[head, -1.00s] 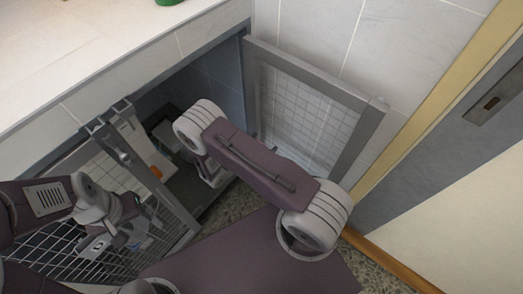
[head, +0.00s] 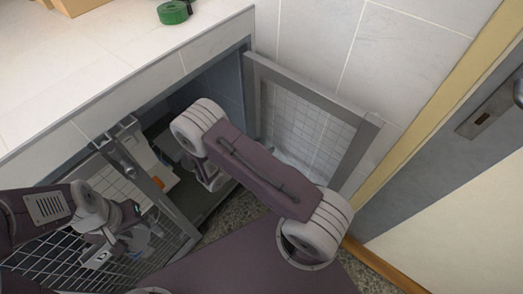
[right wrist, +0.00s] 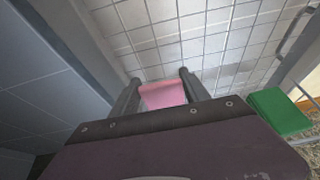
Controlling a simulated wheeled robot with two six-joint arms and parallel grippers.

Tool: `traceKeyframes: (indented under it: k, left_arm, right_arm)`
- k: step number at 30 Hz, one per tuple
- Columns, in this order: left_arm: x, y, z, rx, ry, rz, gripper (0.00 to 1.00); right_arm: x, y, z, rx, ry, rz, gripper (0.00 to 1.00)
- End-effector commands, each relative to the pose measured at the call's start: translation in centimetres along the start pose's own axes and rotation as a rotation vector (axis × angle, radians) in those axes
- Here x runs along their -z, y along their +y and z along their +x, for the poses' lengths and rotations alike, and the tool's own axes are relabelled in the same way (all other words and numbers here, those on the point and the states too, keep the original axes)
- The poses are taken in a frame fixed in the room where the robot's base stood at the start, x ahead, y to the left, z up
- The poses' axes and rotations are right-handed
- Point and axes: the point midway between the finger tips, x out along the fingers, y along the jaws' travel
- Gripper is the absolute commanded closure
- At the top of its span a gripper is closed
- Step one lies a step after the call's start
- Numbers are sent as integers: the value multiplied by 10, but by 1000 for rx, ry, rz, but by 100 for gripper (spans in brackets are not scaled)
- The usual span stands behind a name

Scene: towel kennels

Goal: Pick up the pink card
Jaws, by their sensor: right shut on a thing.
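The pink card (right wrist: 163,95) shows in the right wrist view between the two fingers of my right gripper (right wrist: 161,82). The gripper is shut on it, in front of a tiled wall. In the head view my right arm reaches into the low kennel opening, and its gripper and the card are hidden there. My left gripper (head: 112,250) is at the lower left of the head view, close to the mesh door; its fingers are too small and cluttered to tell open from shut.
A mesh door (head: 181,218) stands open at the left of the kennel, another (head: 310,118) at the right. An orange item (head: 161,184) shows behind the left door. A green roll (head: 174,12) lies on the ledge above. A green block (right wrist: 278,111) is right of the right gripper.

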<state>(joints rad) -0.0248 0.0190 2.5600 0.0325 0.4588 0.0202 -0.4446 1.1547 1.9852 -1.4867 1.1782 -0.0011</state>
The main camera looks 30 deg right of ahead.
Motion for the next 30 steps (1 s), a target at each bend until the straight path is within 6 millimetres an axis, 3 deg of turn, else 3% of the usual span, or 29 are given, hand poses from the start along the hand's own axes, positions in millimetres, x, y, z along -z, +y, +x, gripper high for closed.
traceKeyframes:
  k: [3, 21, 30]
  left_arm:
    - [1, 0, -10, 0, 0, 0, 65]
    - [0, 0, -2, 0, 0, 0, 65]
    - [0, 0, 4, 0, 0, 0, 65]
  right_arm:
    - [-19, 2, -9, -2, 0, 2, 85]
    - [8, 142, -52, 0, 1, 3, 85]
    - [10, 168, -62, 0, 0, -1, 85]
